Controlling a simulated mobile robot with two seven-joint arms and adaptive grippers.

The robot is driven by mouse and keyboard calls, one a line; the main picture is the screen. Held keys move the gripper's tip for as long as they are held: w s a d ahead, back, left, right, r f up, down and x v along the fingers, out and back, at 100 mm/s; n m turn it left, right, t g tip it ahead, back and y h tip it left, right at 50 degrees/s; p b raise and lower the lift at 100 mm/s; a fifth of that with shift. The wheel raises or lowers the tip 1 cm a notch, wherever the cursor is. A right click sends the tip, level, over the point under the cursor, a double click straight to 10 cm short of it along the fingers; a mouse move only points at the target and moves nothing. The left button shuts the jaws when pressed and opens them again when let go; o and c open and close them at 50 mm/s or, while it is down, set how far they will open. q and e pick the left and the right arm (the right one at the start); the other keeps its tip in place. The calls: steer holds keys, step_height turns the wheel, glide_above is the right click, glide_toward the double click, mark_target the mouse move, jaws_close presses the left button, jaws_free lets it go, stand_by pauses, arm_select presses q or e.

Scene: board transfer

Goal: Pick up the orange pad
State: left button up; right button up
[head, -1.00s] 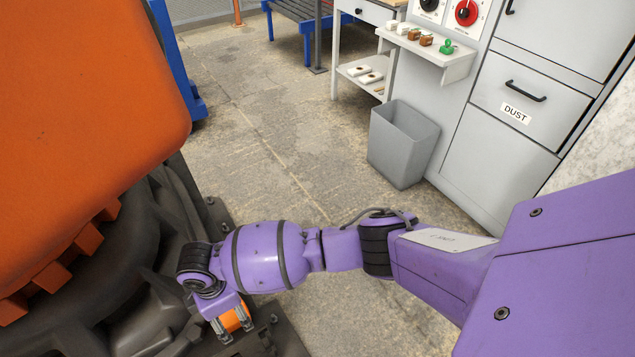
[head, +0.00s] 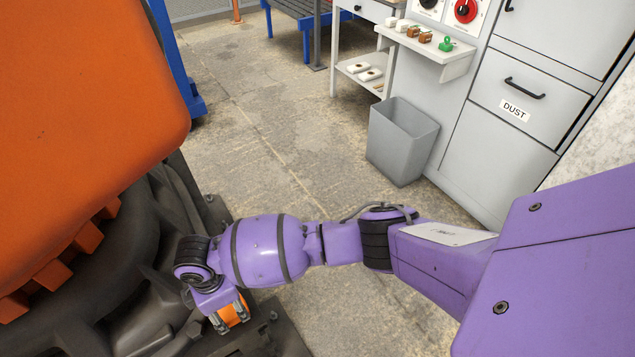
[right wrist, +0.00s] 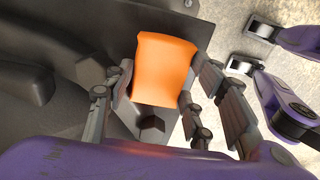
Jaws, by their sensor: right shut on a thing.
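The orange pad (head: 235,313) is a small block low in the head view, partly hidden by my right gripper (head: 228,317). In the right wrist view the pad (right wrist: 164,72) stands between the grey fingers of my right gripper (right wrist: 158,92), which is shut on it. Dark grey machine metal lies behind and below the pad. I cannot tell whether the pad touches that metal. My left gripper does not show in the head view.
A large orange machine body (head: 80,110) with a dark base fills the left. A grey bin (head: 402,145) stands on the floor by grey cabinets (head: 490,150). A small shelf (head: 425,50) holds several small items. The floor between is clear.

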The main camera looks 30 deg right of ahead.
steer(key=a+r, duration=0.1)
steer(key=r, duration=0.1)
steer(key=a+r, duration=0.2)
steer(key=s+a+r+p, duration=0.1)
steer(key=r, duration=0.2)
steer(key=shift+a+r, duration=0.1)
steer(key=shift+a, duration=0.05)
steer(key=s+a+r, duration=0.3)
steer(key=a+r, duration=0.1)
steer(key=a, duration=0.5)
steer(key=shift+s+r, duration=0.3)
